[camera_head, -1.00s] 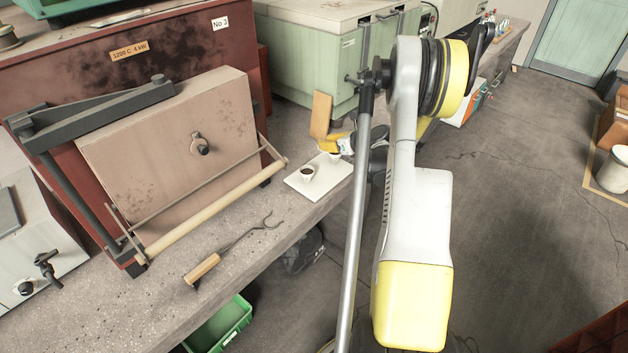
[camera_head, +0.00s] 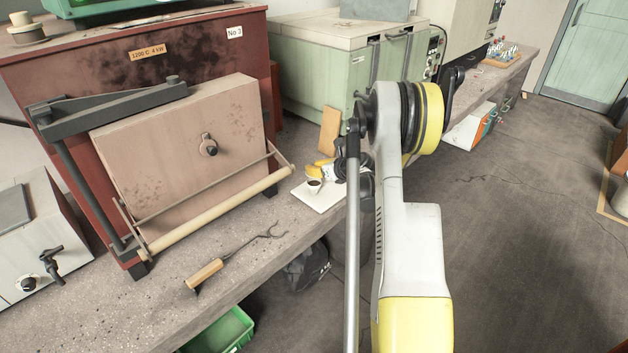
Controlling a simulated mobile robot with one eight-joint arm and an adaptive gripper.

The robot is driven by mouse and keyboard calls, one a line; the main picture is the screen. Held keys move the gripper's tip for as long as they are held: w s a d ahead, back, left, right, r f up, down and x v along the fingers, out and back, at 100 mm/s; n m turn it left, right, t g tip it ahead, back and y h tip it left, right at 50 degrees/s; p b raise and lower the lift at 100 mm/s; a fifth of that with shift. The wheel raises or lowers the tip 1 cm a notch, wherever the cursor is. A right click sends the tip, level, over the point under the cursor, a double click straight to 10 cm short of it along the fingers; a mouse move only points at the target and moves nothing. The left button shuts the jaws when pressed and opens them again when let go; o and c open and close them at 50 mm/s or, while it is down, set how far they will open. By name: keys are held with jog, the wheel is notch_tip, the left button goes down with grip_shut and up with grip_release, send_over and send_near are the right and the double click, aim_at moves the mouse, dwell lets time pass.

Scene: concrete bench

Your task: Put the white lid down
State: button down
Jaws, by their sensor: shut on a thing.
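My gripper (camera_head: 346,168) is a dark shape at the end of my yellow and white arm, low at the right back part of a white tile (camera_head: 316,199) on the bench. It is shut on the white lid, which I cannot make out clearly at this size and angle. A small white cup (camera_head: 314,185) with dark contents stands on the tile, just left of my gripper. A yellow item (camera_head: 321,168) lies behind the cup, partly hidden. My gripper and arm cover the tile's right part.
A kiln with a beige door (camera_head: 180,150) and a wooden bar (camera_head: 215,215) stands left of the tile. A wooden-handled fork (camera_head: 206,273) lies on the bench (camera_head: 150,295) in front. An upright tan board (camera_head: 329,130) stands behind. The bench's front edge is close to the tile.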

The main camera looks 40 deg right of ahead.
aim_at(314, 184)
notch_tip(314, 184, down, 4)
jog(key=shift+b, duration=1.05)
jog(key=shift+r, duration=0.15)
jog(key=c, duration=1.8)
grip_release()
jog(key=shift+f, duration=0.25)
jog(key=shift+c, duration=0.2)
jog(key=o, duration=0.4)
jog(key=shift+r, duration=0.15)
jog(key=shift+s+r+p, duration=0.25)
jog(key=shift+p, duration=0.05)
jog(key=p+v, duration=0.3)
jog(key=v, duration=0.8)
jog(key=shift+s+p, duration=0.3)
